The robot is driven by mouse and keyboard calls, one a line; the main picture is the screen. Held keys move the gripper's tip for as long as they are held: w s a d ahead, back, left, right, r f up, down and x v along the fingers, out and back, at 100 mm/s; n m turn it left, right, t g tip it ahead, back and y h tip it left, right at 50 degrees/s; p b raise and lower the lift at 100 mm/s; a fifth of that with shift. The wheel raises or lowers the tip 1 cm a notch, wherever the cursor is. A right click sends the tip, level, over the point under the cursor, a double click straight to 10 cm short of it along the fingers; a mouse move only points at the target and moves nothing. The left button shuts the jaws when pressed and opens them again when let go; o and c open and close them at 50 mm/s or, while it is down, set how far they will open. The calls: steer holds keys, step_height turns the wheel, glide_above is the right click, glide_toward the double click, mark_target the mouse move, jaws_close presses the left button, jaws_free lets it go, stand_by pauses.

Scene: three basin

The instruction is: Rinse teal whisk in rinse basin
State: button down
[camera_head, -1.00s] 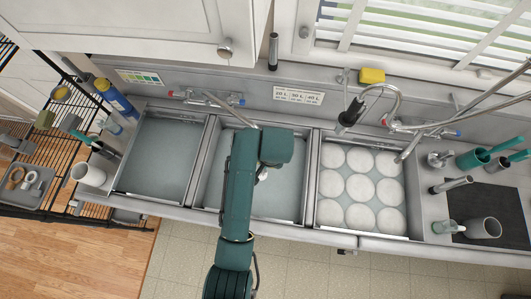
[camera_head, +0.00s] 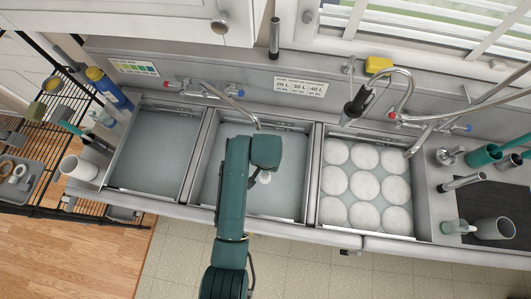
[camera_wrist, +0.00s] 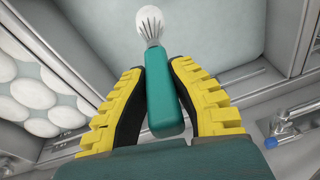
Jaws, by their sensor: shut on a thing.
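The teal whisk shows in the wrist view with its teal handle (camera_wrist: 162,95) between the yellow-and-black fingers of my gripper (camera_wrist: 158,70). My gripper is shut on the handle. The pale head (camera_wrist: 150,24) with dark wires points away from me over the water. In the head view, my teal arm reaches over the middle basin (camera_head: 296,190), and the whitish whisk head (camera_head: 264,178) shows just beside the wrist. The middle basin holds bluish water. I cannot tell whether the head touches it or which basin is labelled rinse.
The left basin (camera_head: 155,150) holds plain water. The right basin (camera_head: 411,233) holds several white round plates. A spout (camera_head: 236,108) reaches over the middle basin's back, and a black sprayer (camera_head: 358,103) hangs near the divider. Cups, bottles and utensils stand at both ends.

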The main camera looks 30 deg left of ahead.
step_height(320, 180, down, 12)
steer(key=b, duration=0.7)
steer(key=shift+f, duration=0.25)
steer(key=a, duration=0.1)
steer(key=s+a, duration=0.1)
steer(key=a, duration=0.3)
steer(key=shift+s+a+r+p, duration=0.1)
steer(key=shift+s+a+p, duration=0.2)
steer(key=shift+s, duration=0.1)
steer(key=w+d+p, duration=0.1)
steer(key=w+d, duration=0.2)
steer(key=d, duration=0.8)
steer(key=shift+w+d, duration=0.3)
